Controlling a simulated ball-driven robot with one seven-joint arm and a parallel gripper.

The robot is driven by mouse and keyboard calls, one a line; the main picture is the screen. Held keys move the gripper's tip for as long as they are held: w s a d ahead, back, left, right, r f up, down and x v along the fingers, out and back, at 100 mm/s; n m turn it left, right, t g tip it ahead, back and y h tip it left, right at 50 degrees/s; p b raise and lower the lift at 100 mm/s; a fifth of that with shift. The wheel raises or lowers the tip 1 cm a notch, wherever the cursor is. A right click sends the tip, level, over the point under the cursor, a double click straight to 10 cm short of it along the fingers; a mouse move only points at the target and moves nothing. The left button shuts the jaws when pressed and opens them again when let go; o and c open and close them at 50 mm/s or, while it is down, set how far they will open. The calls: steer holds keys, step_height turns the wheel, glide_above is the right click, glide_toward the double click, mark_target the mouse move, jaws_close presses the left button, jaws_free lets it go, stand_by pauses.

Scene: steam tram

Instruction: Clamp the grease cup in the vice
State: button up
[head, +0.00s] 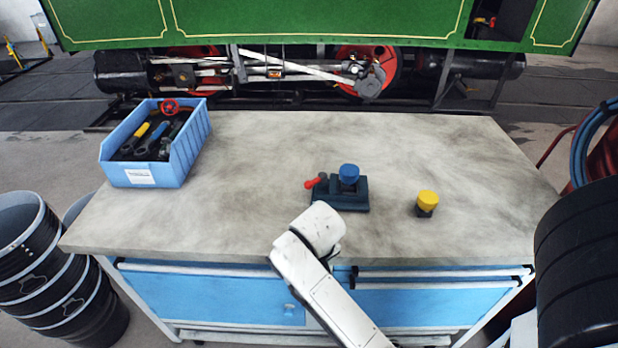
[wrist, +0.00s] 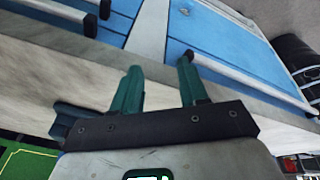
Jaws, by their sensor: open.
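The dark blue vice (head: 345,198) stands on the bench near its middle, with a red handle (head: 316,181) at its left. A blue-topped cup (head: 348,173) stands at the vice; I cannot tell whether it sits between the jaws or behind them. A yellow-topped cup with a dark base (head: 427,201) stands upright on the bench to the right. Either could be the grease cup. My gripper (wrist: 160,64) is open and empty, its two teal fingers apart near the bench's front edge. In the head view my wrist hides it. Part of a dark blue body, probably the vice, shows in the wrist view (wrist: 72,118).
A blue bin (head: 150,168) of tools stands at the bench's back left. The grey bench top (head: 260,145) is otherwise clear. Blue drawers (head: 215,293) lie below its front edge. Black drums (head: 40,250) stand left, and a black ribbed object (head: 585,260) stands right.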

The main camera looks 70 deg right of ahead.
steer(key=w+d+r+m+p, duration=0.35)
steer(key=d+r+m, duration=0.5)
steer(key=d, duration=0.45)
steer(key=m+y+p, duration=0.1)
steer(key=m+y, duration=0.1)
steer(key=m, duration=0.6)
glide_toward(314, 180)
steer(key=f, duration=0.2)
steer(key=f+p, duration=0.1)
steer(key=f, duration=0.2)
steer(key=w+f+p, duration=0.1)
steer(key=f, duration=0.2)
steer(key=shift+d+f, duration=0.15)
steer(key=shift+d, duration=0.2)
jaws_close()
